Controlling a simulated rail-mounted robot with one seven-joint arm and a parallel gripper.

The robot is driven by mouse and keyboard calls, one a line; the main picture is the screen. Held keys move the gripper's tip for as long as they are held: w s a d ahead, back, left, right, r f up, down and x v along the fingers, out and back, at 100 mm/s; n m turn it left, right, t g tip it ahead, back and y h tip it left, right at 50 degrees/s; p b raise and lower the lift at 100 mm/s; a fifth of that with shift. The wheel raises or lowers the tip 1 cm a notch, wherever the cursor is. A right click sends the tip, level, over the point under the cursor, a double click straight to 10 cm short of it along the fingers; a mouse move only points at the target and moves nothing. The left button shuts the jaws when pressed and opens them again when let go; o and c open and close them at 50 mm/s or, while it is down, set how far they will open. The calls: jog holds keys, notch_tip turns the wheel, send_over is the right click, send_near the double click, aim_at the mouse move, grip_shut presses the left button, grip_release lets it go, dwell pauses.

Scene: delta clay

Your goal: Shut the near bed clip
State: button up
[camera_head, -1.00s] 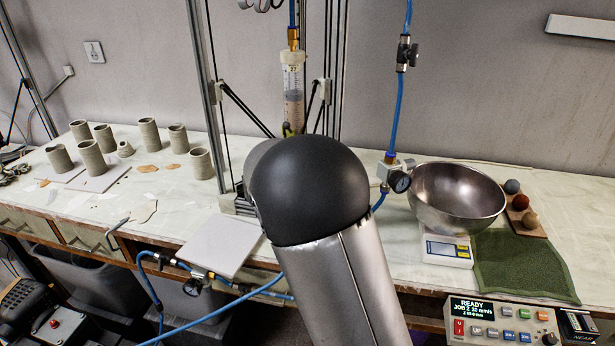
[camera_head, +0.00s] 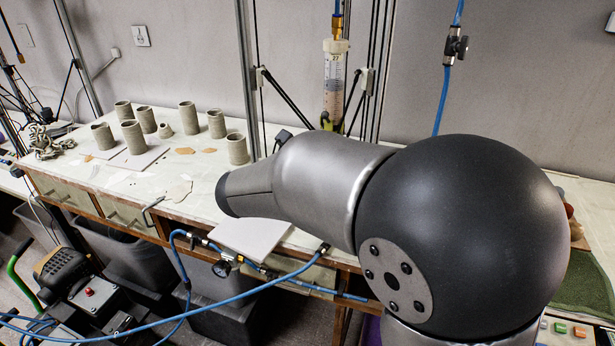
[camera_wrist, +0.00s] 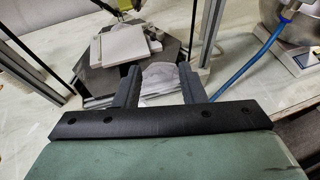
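In the wrist view my gripper (camera_wrist: 158,68) is open and empty, its two dark fingers wide apart. Ahead of it is the printer's dark bed (camera_wrist: 113,80) with pale grey slabs (camera_wrist: 124,42) on it. The near bed clip cannot be made out clearly; small pale and dark parts sit at the slabs' right edge. A yellow-green part (camera_wrist: 127,14) is above the slabs. A crumpled whitish thing (camera_wrist: 160,77) shows between the fingers. In the head view my arm hides the bed and gripper; the clay syringe (camera_head: 334,85) stands behind.
A blue hose (camera_wrist: 245,62) and a steel bowl (camera_wrist: 298,25) are at right. In the head view, several clay cylinders (camera_head: 133,137) stand on the left of the table. A pale board (camera_head: 250,237) overhangs the front edge, near blue hoses (camera_head: 265,288).

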jog(key=shift+s+a+r, duration=0.1)
jog(key=shift+s+a, duration=0.1)
jog(key=shift+s, duration=0.05)
